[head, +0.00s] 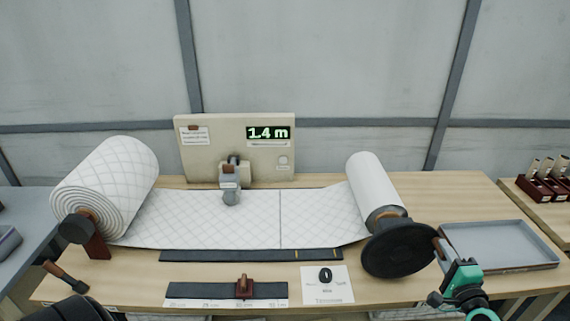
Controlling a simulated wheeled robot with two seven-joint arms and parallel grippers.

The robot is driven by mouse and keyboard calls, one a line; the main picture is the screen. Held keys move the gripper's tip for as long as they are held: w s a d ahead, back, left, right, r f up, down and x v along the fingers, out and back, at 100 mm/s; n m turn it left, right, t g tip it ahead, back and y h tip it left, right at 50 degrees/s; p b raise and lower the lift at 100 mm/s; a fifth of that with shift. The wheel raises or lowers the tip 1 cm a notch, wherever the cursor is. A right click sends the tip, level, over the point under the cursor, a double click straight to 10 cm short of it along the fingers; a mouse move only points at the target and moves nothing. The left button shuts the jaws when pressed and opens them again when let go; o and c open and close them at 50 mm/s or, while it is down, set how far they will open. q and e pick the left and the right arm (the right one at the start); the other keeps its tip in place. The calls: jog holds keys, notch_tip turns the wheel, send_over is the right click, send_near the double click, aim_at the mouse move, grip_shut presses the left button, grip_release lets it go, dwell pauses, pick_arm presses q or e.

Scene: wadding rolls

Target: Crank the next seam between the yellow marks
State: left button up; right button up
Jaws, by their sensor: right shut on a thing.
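White quilted wadding (200,218) runs flat from the large roll (100,185) at the left to the smaller take-up roll (374,184) at the right. A dark seam line (281,218) crosses it right of the middle. A dark strip (210,255) along the front edge carries small yellow marks (267,256) toward its right part; their exact relation to the seam is hard to tell. A black crank disc (398,250) sits on the take-up roll's near end. My right gripper (442,257) is shut on the brown crank handle (438,244).
A panel (210,160) behind has a display (268,133) reading 1.4 m. A grey head (231,190) stands over the wadding. A grey tray (500,245) is at right.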

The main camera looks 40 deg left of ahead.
jog(key=shift+f, duration=0.25)
jog(key=shift+w+d+f+b, duration=0.25)
jog(key=shift+d+f+b, duration=0.1)
jog(key=shift+f+b, duration=0.45)
jog(key=shift+r, duration=0.1)
jog(key=shift+w+d+f+b, duration=0.15)
jog(key=shift+d+f+b, duration=0.05)
jog(key=shift+f+b, duration=0.8)
jog(key=o, duration=1)
jog(key=shift+r, duration=0.15)
jog(key=shift+c, duration=0.2)
jog(key=shift+d, duration=0.1)
